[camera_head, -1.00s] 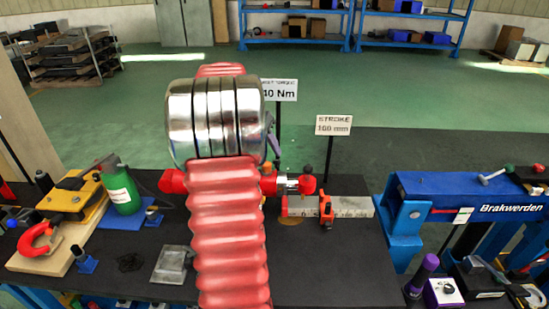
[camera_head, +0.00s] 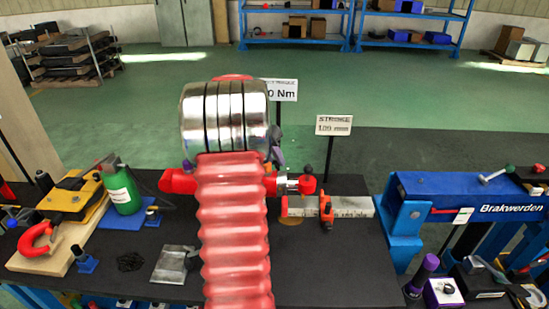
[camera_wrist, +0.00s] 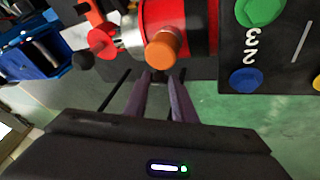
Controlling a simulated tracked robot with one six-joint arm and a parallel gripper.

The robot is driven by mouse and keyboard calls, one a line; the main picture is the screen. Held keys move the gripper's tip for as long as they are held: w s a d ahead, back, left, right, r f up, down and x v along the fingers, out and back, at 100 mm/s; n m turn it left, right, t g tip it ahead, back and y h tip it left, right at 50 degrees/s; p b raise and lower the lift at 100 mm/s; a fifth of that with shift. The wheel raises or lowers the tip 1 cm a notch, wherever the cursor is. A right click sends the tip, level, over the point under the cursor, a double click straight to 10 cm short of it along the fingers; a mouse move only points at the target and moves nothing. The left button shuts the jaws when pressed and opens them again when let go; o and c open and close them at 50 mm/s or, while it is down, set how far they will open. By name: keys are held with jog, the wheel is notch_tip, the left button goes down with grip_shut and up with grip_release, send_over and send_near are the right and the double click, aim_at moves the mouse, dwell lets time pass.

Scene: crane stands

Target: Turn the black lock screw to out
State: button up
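A black round knob (camera_head: 308,169), which looks like the lock screw, stands above the red end piece (camera_head: 307,185) of a red cylinder on the bench. In the wrist view the black knob (camera_wrist: 83,60) is at the upper left, beside the red end piece (camera_wrist: 102,40). My gripper (camera_wrist: 163,78) points its two purple fingers toward the red cylinder (camera_wrist: 185,20), just below an orange knob (camera_wrist: 162,50). The fingers look apart, with a narrow gap. The black knob is outside them. In the head view my arm hides most of the cylinder and gripper.
A ruler bar (camera_head: 350,206) with a red-orange slider (camera_head: 327,212) lies right of the cylinder. A stroke sign (camera_head: 333,125) stands behind it. A blue stand (camera_head: 440,190) is farther right. A green bottle (camera_head: 122,190) is left.

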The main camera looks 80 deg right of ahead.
grip_shut()
jog(key=shift+w+d, duration=0.15)
jog(key=shift+d, duration=0.05)
jog(key=shift+a, duration=0.2)
jog(key=shift+n+t, duration=0.4)
jog(key=shift+s+a+n+t, duration=0.1)
jog(key=shift+s+n+t, duration=0.15)
jog(key=shift+n+t, duration=0.5)
jog(key=shift+s+n+t, duration=0.2)
jog(key=shift+n+t, duration=0.45)
jog(key=shift+n, duration=0.1)
jog(key=shift+s+n+t+y, duration=0.2)
jog(key=shift+n+t+y, duration=0.2)
jog(key=shift+n+t, duration=1.05)
jog(key=n+t+y, duration=0.2)
jog(key=n, duration=0.1)
jog(key=n+t, duration=0.1)
jog(key=n, duration=0.1)
jog(key=shift+s+d+f+t+y, duration=0.15)
jog(key=shift+s+d+t+y, duration=0.15)
jog(key=shift+d+t+y, duration=0.1)
jog(key=shift+d+f+n+t+y, duration=0.1)
jog(key=shift+n+t+y, duration=0.65)
jog(key=shift+n+y, duration=0.65)
jog(key=shift+s+n, duration=0.1)
jog(key=shift+n, duration=0.15)
